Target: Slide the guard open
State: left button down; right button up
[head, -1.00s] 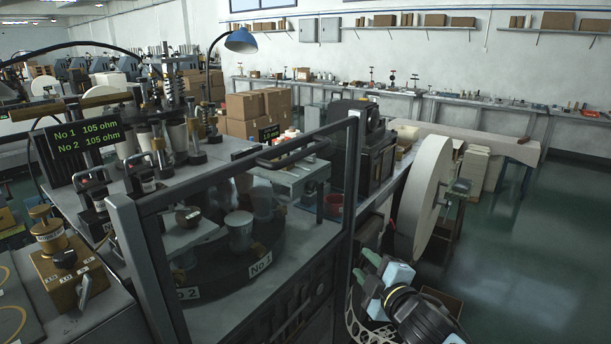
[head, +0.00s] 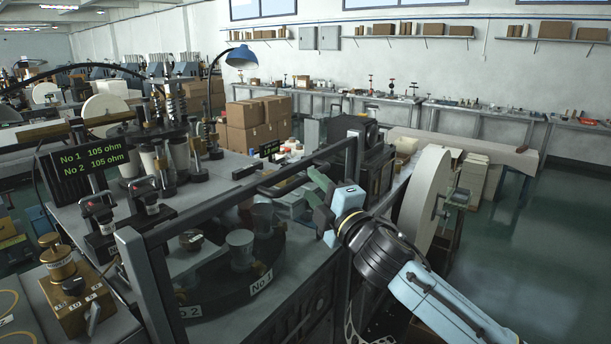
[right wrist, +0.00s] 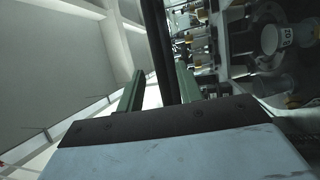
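The guard (head: 215,200) is a grey metal frame with a clear pane, standing in front of the round turntable (head: 215,280). The bar looks nearer the right finger; contact cannot be told. My left gripper is in neither view.
Metal cups (head: 240,247) stand on the turntable behind the pane. A resistance display (head: 90,160) and a brass-topped box (head: 75,290) are at the left. A large white roll (head: 424,195) stands right of the machine. Open floor (head: 530,240) lies at the right.

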aim_at(307, 181)
jog(key=shift+x, duration=2.05)
jog(key=shift+c, duration=0.4)
grip_shut()
